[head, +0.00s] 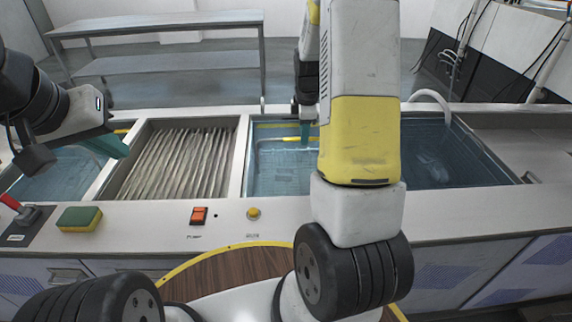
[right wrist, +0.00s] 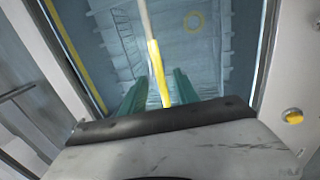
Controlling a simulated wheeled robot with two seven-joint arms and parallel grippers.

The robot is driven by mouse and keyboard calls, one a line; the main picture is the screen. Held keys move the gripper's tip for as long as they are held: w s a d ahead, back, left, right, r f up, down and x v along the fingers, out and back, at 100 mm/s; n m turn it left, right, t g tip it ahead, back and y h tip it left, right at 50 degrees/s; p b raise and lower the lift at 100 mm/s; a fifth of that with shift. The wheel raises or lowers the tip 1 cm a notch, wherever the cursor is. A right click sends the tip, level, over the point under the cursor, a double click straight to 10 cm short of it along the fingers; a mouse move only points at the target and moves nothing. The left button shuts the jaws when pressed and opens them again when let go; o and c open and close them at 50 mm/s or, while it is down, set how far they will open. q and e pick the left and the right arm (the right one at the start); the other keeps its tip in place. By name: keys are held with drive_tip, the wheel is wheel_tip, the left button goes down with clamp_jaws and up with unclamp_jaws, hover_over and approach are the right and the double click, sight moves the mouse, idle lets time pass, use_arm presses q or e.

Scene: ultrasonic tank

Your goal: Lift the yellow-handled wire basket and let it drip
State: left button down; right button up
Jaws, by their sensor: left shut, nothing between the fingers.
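The wire basket (head: 280,170) sits in the water of the middle tank, partly hidden behind my right arm. Its yellow handle (right wrist: 157,72) runs between the two teal fingers of my right gripper (right wrist: 158,92) in the right wrist view. Gaps show on both sides of the handle, so the fingers are open around it. In the head view my right gripper (head: 305,130) is mostly hidden by my arm, with one teal finger visible at the handle. My left gripper (head: 118,146) is shut and empty, above the divider between the left tank and the corrugated section.
A left tank (head: 50,175) and a right tank (head: 450,150) hold water. A corrugated draining section (head: 180,160) lies left of the middle tank. The front ledge carries a sponge (head: 79,219), an orange switch (head: 199,215) and a yellow button (head: 254,213).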

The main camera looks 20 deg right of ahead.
drive_tip(key=f, duration=0.3)
drive_tip(key=shift+w+d+f, duration=0.15)
drive_tip(key=shift+w+f, duration=0.15)
drive_tip(key=shift+w, duration=0.05)
clamp_jaws()
drive_tip(key=shift+r, duration=0.1)
drive_tip(key=shift+r, duration=0.1)
wheel_tip(320, 180, up, 22)
idle(1.0)
